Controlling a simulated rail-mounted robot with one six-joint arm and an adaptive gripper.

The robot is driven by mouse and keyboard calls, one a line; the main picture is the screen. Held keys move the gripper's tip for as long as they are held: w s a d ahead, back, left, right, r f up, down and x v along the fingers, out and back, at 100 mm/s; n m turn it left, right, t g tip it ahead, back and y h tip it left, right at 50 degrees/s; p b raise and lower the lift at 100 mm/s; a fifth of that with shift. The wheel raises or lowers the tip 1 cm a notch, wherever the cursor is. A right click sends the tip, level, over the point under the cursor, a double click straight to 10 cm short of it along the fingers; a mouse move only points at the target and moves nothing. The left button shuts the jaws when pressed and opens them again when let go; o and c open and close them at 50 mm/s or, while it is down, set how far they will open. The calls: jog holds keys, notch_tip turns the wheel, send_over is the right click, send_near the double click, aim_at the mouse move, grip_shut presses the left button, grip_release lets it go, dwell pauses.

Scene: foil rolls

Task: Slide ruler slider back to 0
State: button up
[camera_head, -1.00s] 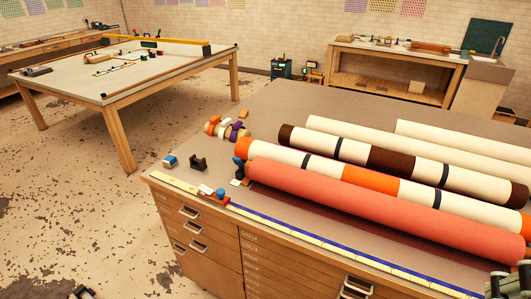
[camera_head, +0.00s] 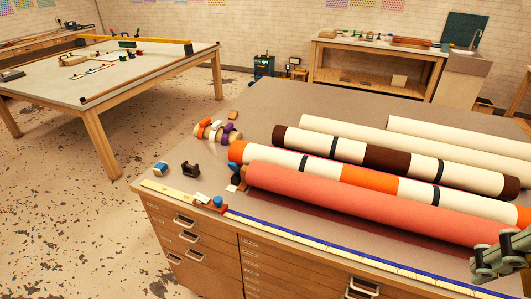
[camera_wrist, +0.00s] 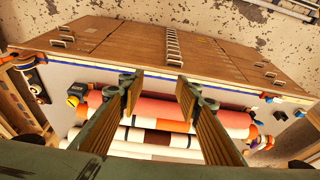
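The ruler (camera_head: 330,253) runs along the front edge of the large worktable, yellow at its left end and blue-edged further right. Its slider (camera_head: 217,203), a small reddish block with a blue knob, sits on it towards the left end, just right of the plain yellow stretch. The ruler's numbers are too small to read. My gripper (camera_head: 508,258) is at the far right, partly cut off by the frame and far from the slider. In the wrist view, my gripper (camera_wrist: 157,88) has its fingers apart with nothing held, above the table's front edge and the rolls.
Several rolls lie on the table, a salmon-red roll (camera_head: 370,205) nearest the ruler. A dark holder (camera_head: 191,168) and a blue-and-white block (camera_head: 160,168) stand near the left corner. Drawers with handles (camera_head: 186,221) line the front. Open floor lies left of the table.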

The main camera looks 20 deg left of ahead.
jog(key=w+a+n+g+p, duration=0.3)
jog(key=w+a+p, duration=0.2)
jog(key=w+a, duration=1.2)
jog(key=n+p, duration=0.6)
jog(key=p, duration=0.2)
send_over(218, 199)
notch_tip(218, 199, down, 17)
jog(key=shift+r+g, duration=0.2)
jog(key=shift+g, duration=0.1)
jog(key=shift+a+f, duration=0.1)
jog(key=shift+f, duration=0.05)
jog(key=shift+f+p, duration=0.3)
jog(key=shift+f, duration=6.5)
jog(key=shift+c, duration=0.4)
